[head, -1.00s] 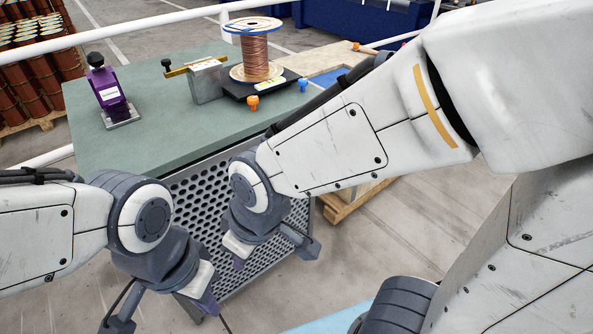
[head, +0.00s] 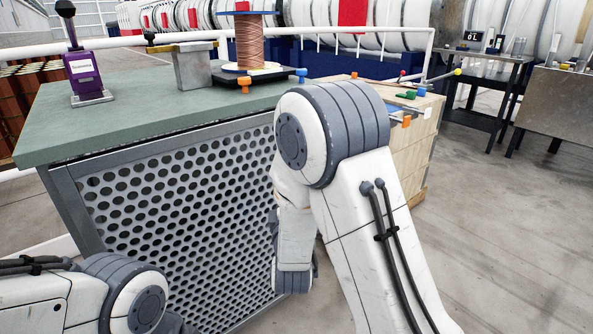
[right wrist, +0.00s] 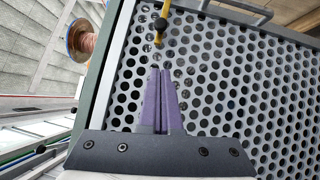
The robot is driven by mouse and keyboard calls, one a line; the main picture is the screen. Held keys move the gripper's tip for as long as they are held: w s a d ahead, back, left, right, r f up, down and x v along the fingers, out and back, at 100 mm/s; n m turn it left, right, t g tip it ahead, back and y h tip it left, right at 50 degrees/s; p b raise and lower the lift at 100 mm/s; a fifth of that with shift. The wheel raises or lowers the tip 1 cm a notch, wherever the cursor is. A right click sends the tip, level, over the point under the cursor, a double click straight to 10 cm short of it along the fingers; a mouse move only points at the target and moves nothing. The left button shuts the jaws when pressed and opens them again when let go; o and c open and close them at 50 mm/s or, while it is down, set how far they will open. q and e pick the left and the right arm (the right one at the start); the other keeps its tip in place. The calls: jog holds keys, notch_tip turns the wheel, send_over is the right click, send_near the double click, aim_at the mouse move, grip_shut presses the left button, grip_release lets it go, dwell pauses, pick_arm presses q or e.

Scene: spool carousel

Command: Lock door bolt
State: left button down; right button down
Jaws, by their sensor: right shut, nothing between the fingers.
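The grey perforated panel (head: 180,210) forms the front of the green-topped bench in the head view, and it fills most of the right wrist view (right wrist: 225,85). I cannot tell how far the bar is slid. My right gripper (right wrist: 162,72) is shut and empty, its purple fingertips pointing toward the knob with a gap in the picture. The fingers are hidden behind my right arm in the head view. My left gripper is out of view.
The green benchtop (head: 140,105) carries a purple lever device (head: 84,70), a grey block (head: 192,66) with a brass bar, and a copper wire spool (head: 249,42). A wooden crate (head: 402,155) stands at the right.

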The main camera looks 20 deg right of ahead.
jog(key=shift+r, duration=0.1)
jog(key=d+b+x, duration=0.1)
jog(key=d+x, duration=0.1)
jog(key=x, duration=1)
jog(key=shift+d+r+b, duration=0.2)
jog(key=shift+d+b, duration=0.2)
jog(key=w+d, duration=0.2)
jog(key=d, duration=0.3)
jog(key=shift+d, duration=0.35)
